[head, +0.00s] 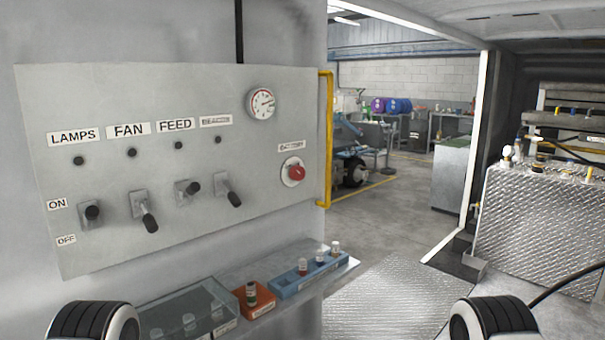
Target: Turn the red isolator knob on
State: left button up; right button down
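The red isolator knob (296,173) sits on a round pale plate at the right side of the grey wall panel (110,100). A small label is above it, too small to read surely. The knob's pointing direction is too small to tell. Neither gripper is in view; only dark and white rounded parts of my own arms show at the bottom left and bottom right. Nothing is touching the knob.
Several black-handled levers (148,220) stick out left of the knob. A gauge (262,103) is above, and a yellow pipe (327,140) runs down the panel's right edge. Below, a shelf holds a blue tray (290,287), an orange holder (263,302) and a clear-lidded box (185,312).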

aim_at(297, 173)
jog(key=i+l+u, duration=0.2)
jog(key=i+l, duration=0.15)
jog(key=l, duration=0.3)
jog(key=i+l, duration=0.15)
jog(key=l, duration=0.2)
jog(key=i+l+u, duration=0.15)
jog(key=l, duration=0.2)
jog(key=i+l+u, duration=0.1)
jog(key=l, duration=0.25)
jog(key=i, duration=0.05)
